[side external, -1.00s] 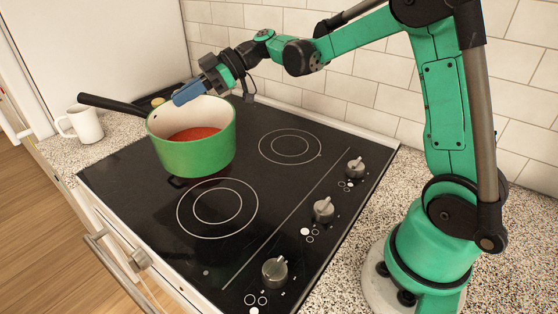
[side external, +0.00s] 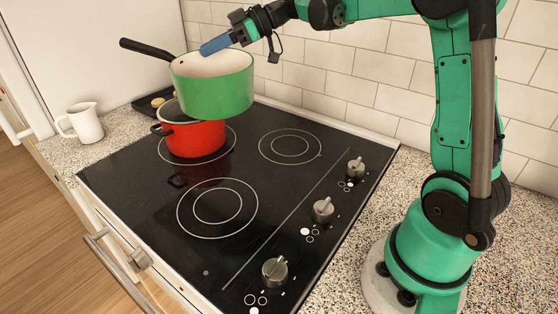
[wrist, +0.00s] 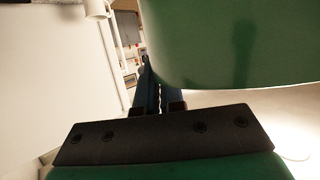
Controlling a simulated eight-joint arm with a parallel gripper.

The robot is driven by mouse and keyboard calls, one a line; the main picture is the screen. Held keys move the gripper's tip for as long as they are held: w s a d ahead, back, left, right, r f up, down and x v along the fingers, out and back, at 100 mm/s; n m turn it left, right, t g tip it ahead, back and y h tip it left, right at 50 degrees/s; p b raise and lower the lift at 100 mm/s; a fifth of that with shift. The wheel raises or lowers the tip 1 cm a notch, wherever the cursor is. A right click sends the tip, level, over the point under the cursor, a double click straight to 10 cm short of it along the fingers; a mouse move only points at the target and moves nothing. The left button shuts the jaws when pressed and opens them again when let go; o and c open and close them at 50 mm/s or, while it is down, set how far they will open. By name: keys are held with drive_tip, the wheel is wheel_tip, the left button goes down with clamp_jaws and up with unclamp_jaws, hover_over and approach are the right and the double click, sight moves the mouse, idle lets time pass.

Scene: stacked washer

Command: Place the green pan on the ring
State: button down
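The green pan (side external: 213,93), cream inside with a black handle pointing left, hangs in the air over the stove. My gripper (side external: 205,49), with blue fingers, is shut on its rim at the far side. In the wrist view the green pan (wrist: 235,45) fills the upper right beside the fingers (wrist: 150,88). Below it, a red pot (side external: 195,138) stands on the back-left ring (side external: 233,140). The front-left ring (side external: 217,207) and the back-right ring (side external: 290,146) are bare.
The black stovetop (side external: 170,195) has several knobs along its right side, one of them the middle knob (side external: 322,210). A white jug (side external: 82,123) stands on the counter at left. A tiled wall (side external: 330,80) runs behind the stove.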

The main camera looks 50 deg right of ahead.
drive_tip(key=s+d+m+t+h, duration=0.2)
drive_tip(key=s+d+m+h, duration=0.15)
drive_tip(key=d, duration=0.75)
drive_tip(key=s+d+m+t+h, duration=0.2)
drive_tip(key=d+m+h, duration=0.15)
drive_tip(key=d, duration=0.75)
drive_tip(key=shift+m, duration=0.3)
drive_tip(key=shift+f, duration=9.8)
drive_tip(key=shift+f, duration=0.15)
drive_tip(key=c, duration=1)
unclamp_jaws()
